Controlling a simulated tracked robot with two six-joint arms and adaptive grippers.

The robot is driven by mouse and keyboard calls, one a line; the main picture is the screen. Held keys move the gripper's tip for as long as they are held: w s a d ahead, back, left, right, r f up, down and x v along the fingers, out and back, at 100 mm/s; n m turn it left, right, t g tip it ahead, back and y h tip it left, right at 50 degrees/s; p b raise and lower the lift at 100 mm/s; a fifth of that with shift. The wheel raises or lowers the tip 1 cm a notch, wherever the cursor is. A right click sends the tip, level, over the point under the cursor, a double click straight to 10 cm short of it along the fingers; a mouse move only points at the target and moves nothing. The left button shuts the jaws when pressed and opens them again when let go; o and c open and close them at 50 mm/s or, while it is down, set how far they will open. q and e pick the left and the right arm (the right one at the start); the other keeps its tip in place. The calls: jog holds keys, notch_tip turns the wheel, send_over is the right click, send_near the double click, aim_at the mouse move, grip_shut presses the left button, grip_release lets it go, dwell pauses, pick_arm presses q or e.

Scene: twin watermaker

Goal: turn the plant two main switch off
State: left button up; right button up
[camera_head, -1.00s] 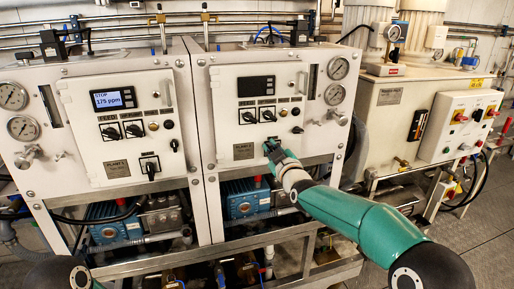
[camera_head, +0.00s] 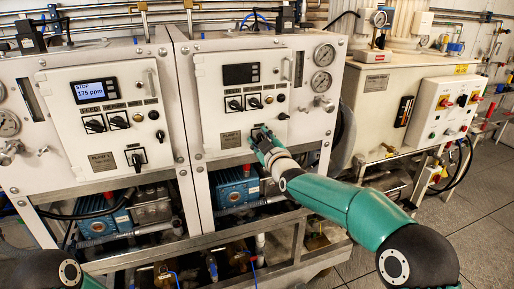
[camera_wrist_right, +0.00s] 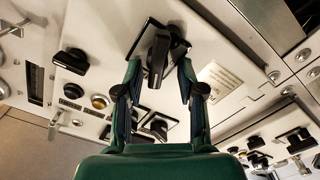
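The plant two panel (camera_head: 213,100) is the middle white cabinet front in the head view, with a dark display (camera_head: 241,73). My right gripper (camera_head: 261,135) is at its lower part, right of the name plate (camera_head: 230,140), and covers the main switch there. In the right wrist view, the main switch (camera_wrist_right: 158,52) is a black rotary handle on a black square plate. The fingers of my right gripper (camera_wrist_right: 159,70) are spread, one on each side of the handle; I cannot tell whether they touch it. My left gripper is out of view.
The plant one panel (camera_head: 65,115) stands left, its display (camera_head: 96,91) reading STOP 175 ppm. Small rotary switches (camera_head: 244,103) sit above my right gripper. Gauges (camera_head: 323,68) are at the right. A box with red and green buttons (camera_head: 443,110) stands further right.

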jog(key=v, duration=1.1)
jog(key=shift+s+d+f, duration=0.2)
jog(key=shift+s, duration=0.1)
jog(key=shift+f, duration=0.1)
